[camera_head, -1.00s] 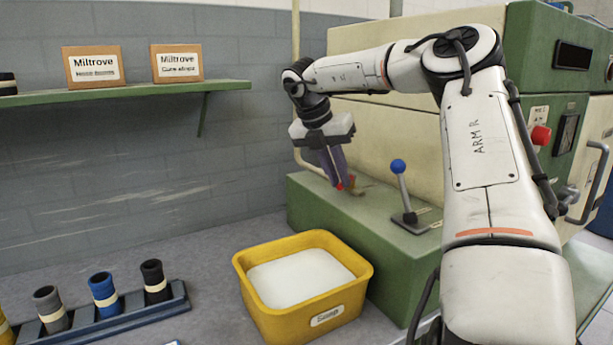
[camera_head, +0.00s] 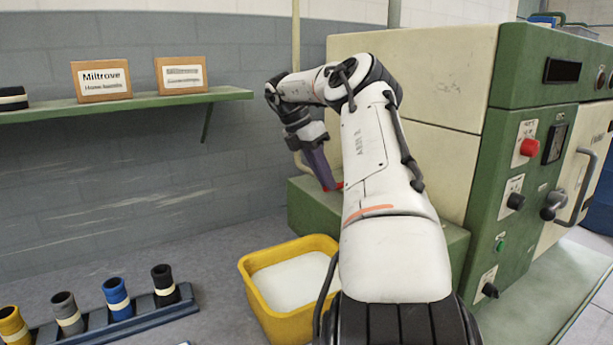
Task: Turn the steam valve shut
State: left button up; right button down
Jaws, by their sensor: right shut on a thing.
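My right gripper (camera_head: 329,184) reaches down at the left end of the green machine base (camera_head: 312,212). Its jaws are shut on a small red part (camera_head: 339,185), which looks like the handle of the steam valve. Only a little red shows beside the fingertips. The valve body and pipe are mostly hidden behind my gripper and right arm. My left gripper is not in view.
A yellow tub (camera_head: 262,290) of white material stands in front of the base, close under my right arm. A blue rack (camera_head: 165,312) with several spools lies left. A green shelf (camera_head: 150,103) holds two boxes. The control panel (camera_head: 520,180) is right.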

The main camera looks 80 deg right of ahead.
dwell(0.3)
jog(key=c, duration=1.7)
grip_release()
jog(key=shift+c, duration=0.2)
jog(key=p+v, duration=0.2)
jog(key=v, duration=0.8)
jog(key=shift+r, duration=0.15)
